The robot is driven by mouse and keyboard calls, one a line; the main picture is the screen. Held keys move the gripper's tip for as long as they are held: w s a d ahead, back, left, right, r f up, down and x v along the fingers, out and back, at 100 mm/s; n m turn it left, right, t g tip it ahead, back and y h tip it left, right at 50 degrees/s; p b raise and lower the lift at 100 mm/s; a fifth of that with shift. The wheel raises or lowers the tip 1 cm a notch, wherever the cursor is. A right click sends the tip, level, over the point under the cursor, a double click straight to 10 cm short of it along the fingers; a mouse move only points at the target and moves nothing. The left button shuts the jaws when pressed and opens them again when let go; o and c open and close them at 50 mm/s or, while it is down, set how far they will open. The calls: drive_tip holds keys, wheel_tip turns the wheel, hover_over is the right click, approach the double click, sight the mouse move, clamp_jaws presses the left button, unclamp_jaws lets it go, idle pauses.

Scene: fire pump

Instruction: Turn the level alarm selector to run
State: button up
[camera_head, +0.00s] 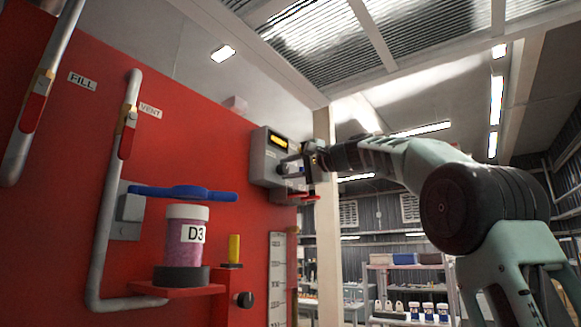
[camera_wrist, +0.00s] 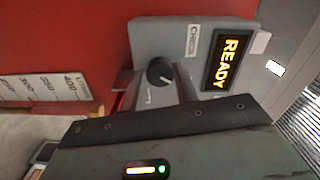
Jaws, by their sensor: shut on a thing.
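The level alarm selector is a round black knob (camera_wrist: 160,72) with a white pointer line, on the face of a grey box (camera_wrist: 152,38). In the wrist view the pointer slants to the lower right. A CHECK label (camera_wrist: 192,41) is to its upper right; a small white mark below the knob is unreadable. My gripper (camera_wrist: 157,82) is shut on the knob, a finger on either side.
An amber display (camera_wrist: 227,60) on the box reads READY. The red panel (camera_head: 180,90) carries FILL and VENT pipes with red levers, a blue handle (camera_head: 184,192), and a jar marked D3 (camera_head: 186,240) on a ledge. A red-handled part (camera_head: 300,198) is just below my gripper. Shelves stand far behind.

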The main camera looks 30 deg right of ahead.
drive_tip(key=shift+m, duration=0.6)
drive_tip(key=o, duration=1)
drive_tip(key=shift+s, duration=0.1)
drive_tip(key=shift+s+d+f, duration=0.1)
drive_tip(key=shift+s+d, duration=0.1)
drive_tip(key=shift+s, duration=0.05)
drive_tip(key=shift+b+v, duration=3.45)
drive_tip(key=shift+v, duration=4.9)
